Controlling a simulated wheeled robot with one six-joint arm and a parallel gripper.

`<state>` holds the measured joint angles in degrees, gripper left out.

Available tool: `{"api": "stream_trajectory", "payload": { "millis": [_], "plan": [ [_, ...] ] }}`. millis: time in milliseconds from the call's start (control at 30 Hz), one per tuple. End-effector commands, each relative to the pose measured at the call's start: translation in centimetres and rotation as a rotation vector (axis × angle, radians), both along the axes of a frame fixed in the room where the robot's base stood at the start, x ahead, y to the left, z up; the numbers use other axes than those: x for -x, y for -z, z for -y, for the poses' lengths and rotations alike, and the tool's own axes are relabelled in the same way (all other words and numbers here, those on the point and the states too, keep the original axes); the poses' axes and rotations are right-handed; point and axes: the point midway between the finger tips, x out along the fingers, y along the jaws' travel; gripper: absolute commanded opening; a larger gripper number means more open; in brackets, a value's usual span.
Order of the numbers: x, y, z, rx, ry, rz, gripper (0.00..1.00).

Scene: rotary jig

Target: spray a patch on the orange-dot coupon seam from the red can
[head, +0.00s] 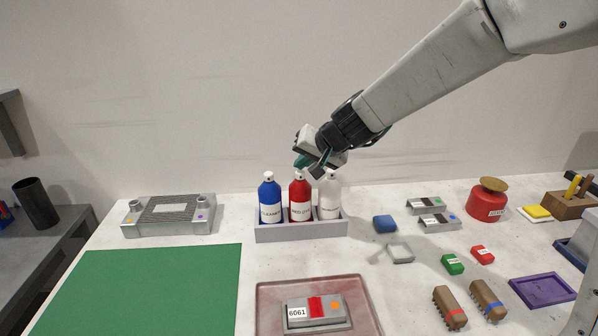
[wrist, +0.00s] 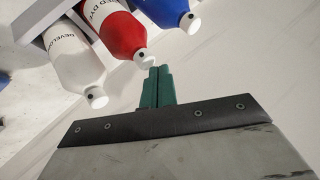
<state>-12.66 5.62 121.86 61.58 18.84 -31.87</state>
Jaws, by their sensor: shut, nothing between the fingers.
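The red can (head: 300,200) stands upright in the middle of a grey rack, and it also shows in the wrist view (wrist: 118,32). The orange-dot coupon (head: 318,312) lies on a pinkish tray (head: 367,318) at the front, with a red patch (head: 317,307) across its middle and a label reading 6061. My gripper (head: 303,162) is just above the red can's top in the head view. In the wrist view its green fingers (wrist: 156,84) are together and empty, with the red can's nozzle close beyond the tips. Whether the fingers touch the can is unclear.
A blue can (head: 269,202) and a white can (head: 329,199) flank the red one in the grey rack (head: 300,232). A green mat (head: 150,290) lies clear at left. Blocks, brushes (head: 450,307) and a red round container (head: 487,203) occupy the right.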

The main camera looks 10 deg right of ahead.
Motion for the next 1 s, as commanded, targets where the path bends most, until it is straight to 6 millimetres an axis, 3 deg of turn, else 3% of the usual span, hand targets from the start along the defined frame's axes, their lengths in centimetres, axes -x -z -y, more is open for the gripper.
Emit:
{"api": "stream_trajectory", "payload": {
  "millis": [500, 1000],
  "plan": [
    [0.0, -5.0, 0.0, 0.000, 0.000, 0.004, 0.00],
    [0.0, -5.3, 0.0, 0.001, 0.000, 0.002, 0.00]
  ]
}}
